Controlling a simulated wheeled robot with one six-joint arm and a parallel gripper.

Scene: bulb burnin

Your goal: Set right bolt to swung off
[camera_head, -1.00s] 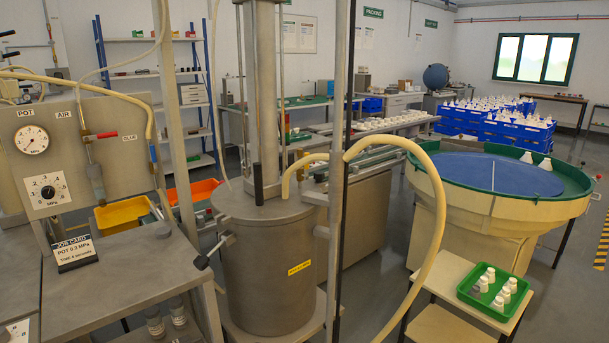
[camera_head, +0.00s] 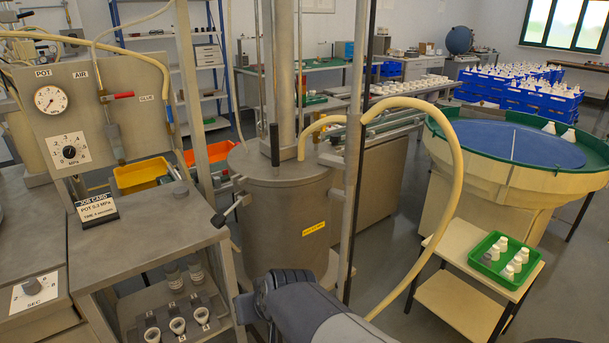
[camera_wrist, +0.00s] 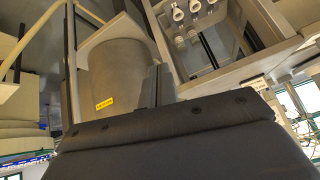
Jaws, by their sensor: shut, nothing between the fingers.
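The grey steel pot (camera_head: 275,225) with a flat lid stands in the middle of the head view. A bolt with a black knob (camera_head: 218,220) sticks out at its left side. A black upright handle (camera_head: 275,145) rises at the lid. Grey fittings (camera_head: 338,194) show at the pot's right side, partly hidden by a post; I cannot tell the right bolt's position there. My arm reaches in from the bottom of the head view, in front of the pot. In the wrist view my gripper (camera_wrist: 157,85) is shut and empty, with the pot (camera_wrist: 118,65) beyond it.
A cream hose (camera_head: 455,200) arches right of the pot. A grey post (camera_head: 356,130) stands close to its right side. A bench with a job card (camera_head: 97,210) is at left, a green tray (camera_head: 493,270) of white bottles at right, with a blue-topped bowl (camera_head: 500,150) behind.

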